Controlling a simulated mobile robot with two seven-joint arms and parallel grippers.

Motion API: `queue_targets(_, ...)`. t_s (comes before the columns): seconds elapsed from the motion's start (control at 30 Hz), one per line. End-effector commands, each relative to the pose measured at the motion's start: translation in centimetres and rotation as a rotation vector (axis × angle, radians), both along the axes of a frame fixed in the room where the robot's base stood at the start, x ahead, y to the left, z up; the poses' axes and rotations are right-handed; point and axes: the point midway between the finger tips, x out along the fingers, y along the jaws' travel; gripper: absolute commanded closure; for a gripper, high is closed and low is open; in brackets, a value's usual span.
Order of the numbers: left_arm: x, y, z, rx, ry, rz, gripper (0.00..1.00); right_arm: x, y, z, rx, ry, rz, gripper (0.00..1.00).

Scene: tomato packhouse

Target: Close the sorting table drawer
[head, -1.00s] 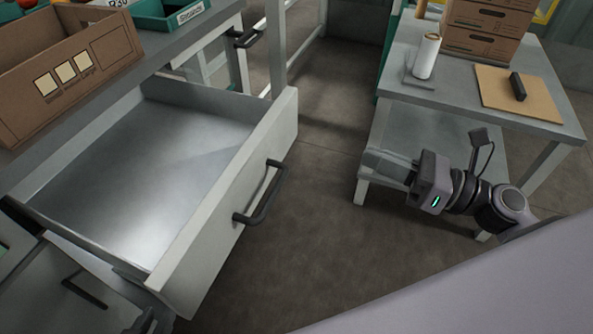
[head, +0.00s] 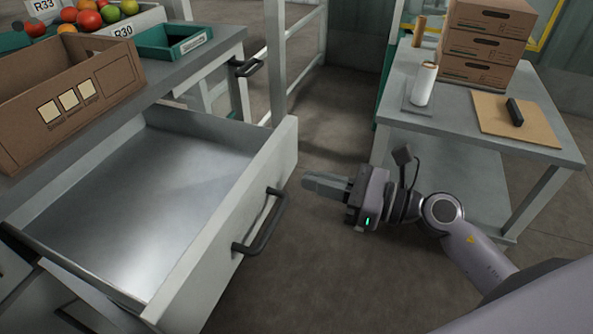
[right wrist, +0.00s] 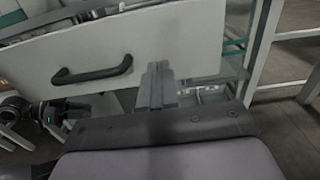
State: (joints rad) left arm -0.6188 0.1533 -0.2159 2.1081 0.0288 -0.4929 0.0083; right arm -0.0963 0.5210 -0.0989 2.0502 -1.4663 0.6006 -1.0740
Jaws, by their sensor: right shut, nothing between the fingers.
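The sorting table drawer (head: 225,215) is pulled well out, with a pale front, a dark bar handle (head: 262,225) and an empty metal inside. The right wrist view also shows the drawer front (right wrist: 100,50) and its handle (right wrist: 92,73). My right gripper (head: 306,184) is shut and empty. It is apart from the drawer, to the right of its front, with its fingers pointing left at it; the fingers also show in the right wrist view (right wrist: 158,75). My left gripper (right wrist: 75,108) shows small at the left of the right wrist view, its jaws unclear.
The sorting table (head: 205,65) carries a cardboard box (head: 95,85), a green tray (head: 160,50) and a crate of tomatoes (head: 145,18). Open floor lies between.

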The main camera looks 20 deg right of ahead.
Motion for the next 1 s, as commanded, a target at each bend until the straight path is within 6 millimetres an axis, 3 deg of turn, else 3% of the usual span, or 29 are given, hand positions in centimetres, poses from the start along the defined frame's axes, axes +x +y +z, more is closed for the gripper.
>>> queue_targets(0.3, -0.1, 0.3, 0.1, -0.001, 0.005, 0.007, 0.69, 2.4, 2.8, 0.1, 0.002, -0.001, -0.001, 1.00)
queue_targets(0.83, -0.5, 0.4, -0.5, 0.003, 0.021, 0.010, 0.69, 2.8, 3.3, 0.0, 0.001, 0.001, -0.001, 1.00)
queue_targets(1.0, -0.5, 0.5, -0.1, 0.002, 0.021, 0.012, 0.69, 3.7, 4.4, 0.2, 0.002, -0.001, 0.001, 1.00)
